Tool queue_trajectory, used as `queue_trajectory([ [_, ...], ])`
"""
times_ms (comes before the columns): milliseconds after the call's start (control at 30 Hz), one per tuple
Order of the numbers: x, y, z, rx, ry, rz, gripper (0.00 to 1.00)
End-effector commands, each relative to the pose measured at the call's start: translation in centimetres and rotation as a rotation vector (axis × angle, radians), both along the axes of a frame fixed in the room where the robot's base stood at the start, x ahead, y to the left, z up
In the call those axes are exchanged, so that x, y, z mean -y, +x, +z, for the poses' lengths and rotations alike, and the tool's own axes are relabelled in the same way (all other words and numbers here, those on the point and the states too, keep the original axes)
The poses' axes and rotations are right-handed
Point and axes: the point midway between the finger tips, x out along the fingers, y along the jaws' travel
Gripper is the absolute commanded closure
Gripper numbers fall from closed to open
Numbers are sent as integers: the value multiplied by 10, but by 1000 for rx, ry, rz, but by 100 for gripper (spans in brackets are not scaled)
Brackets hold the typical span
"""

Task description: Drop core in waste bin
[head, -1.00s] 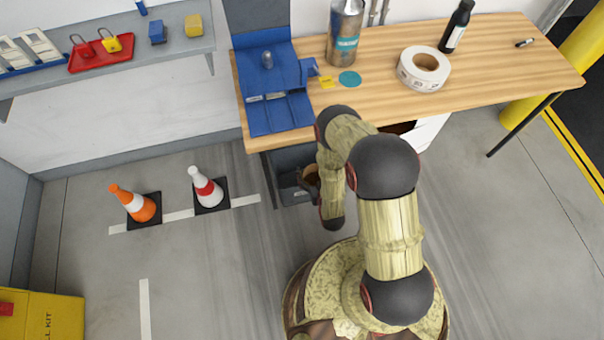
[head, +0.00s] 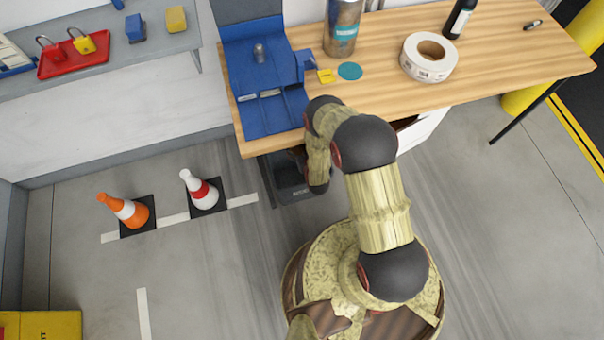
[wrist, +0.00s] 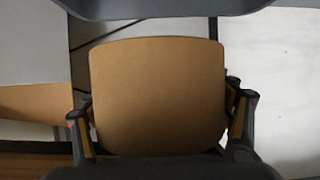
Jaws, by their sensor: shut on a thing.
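A brown cardboard core (wrist: 158,95) fills the middle of the wrist view. My gripper (wrist: 162,108) is shut on it, with one finger at each side. In the head view my arm reaches down at the front edge of the workbench, and my gripper and the core are mostly hidden behind the arm and under the bench edge. The dark grey waste bin (head: 290,192) stands on the floor under the front of the bench, partly covered by the bench and my arm. I cannot tell whether the core is over the bin's opening.
The wooden workbench (head: 480,75) holds a blue fixture (head: 262,75), a label roll (head: 428,58), a steel bottle (head: 342,27) and a dark bottle (head: 459,18).

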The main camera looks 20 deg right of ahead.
Motion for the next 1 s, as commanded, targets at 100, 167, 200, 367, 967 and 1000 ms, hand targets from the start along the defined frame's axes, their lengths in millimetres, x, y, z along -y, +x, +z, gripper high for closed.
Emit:
queue_trajectory([
  [100,0,0,-16,0,0,0,39],
  [167,0,0,-23,0,0,0,39],
  [200,0,0,-27,0,0,0,39],
  [367,0,0,-44,0,0,0,39],
  [967,0,0,-50,1,0,0,10],
  [1000,0,0,-50,1,0,0,8],
])
